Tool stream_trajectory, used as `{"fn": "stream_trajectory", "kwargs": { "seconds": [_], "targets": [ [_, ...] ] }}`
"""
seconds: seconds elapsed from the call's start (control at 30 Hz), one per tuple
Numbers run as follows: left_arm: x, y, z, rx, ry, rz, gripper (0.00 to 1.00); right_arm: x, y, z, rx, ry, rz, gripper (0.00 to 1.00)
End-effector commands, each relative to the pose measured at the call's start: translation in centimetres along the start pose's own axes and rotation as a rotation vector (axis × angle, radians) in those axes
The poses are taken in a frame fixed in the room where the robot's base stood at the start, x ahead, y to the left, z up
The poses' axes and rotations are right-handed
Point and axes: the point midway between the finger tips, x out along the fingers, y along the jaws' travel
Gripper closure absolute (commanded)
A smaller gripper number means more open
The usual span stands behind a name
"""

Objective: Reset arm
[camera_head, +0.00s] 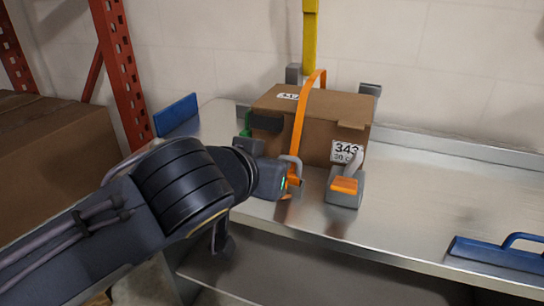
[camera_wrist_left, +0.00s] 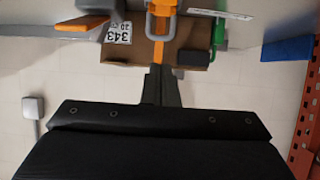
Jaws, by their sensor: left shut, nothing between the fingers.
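My left arm comes in from the left in the head view. Its gripper (camera_head: 268,178) is at the front left of a brown cardboard box on the metal bench. In the left wrist view, which looks upside down, the gripper (camera_wrist_left: 158,85) is shut and empty, its fingers pointing towards the box (camera_wrist_left: 185,50). The box (camera_head: 325,115) has a "343" label and an orange strap (camera_head: 302,125) over it. A grey hooked handle with orange (camera_wrist_left: 161,20) lies just beyond the fingertips in that view; I cannot tell whether they touch. My right gripper is not in view.
A grey and orange dispenser (camera_head: 344,190) stands at the box's front right. A blue handled tool (camera_head: 495,255) lies at the bench's right. A blue panel (camera_head: 176,113) and red rack post (camera_head: 122,75) stand left. The bench (camera_head: 430,195) is clear between dispenser and blue tool.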

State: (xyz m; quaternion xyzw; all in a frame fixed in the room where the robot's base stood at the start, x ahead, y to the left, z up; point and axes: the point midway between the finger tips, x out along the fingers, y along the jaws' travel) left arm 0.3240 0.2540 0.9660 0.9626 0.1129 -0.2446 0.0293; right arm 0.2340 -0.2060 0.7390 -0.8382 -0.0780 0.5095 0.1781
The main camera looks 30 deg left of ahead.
Motion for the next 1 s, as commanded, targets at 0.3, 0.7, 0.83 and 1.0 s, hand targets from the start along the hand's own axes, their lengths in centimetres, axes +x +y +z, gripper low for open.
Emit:
{"fn": "stream_trajectory", "kwargs": {
  "seconds": [0.3, 0.7, 0.83, 1.0],
  "targets": [
    [-0.4, 0.0, 0.1, 0.001, -0.001, 0.000, 1.00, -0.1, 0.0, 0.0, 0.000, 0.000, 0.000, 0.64],
    [-0.1, -0.1, 0.9, 0.004, -0.023, 0.002, 1.00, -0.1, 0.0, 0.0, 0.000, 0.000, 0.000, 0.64],
    [1.5, -0.5, 5.2, 0.016, -0.150, 0.032, 1.00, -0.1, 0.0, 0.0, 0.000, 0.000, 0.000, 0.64],
    [3.1, -0.4, 13.5, 0.001, -0.381, 0.137, 1.00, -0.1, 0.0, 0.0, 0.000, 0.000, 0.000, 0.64]
  ]
}}
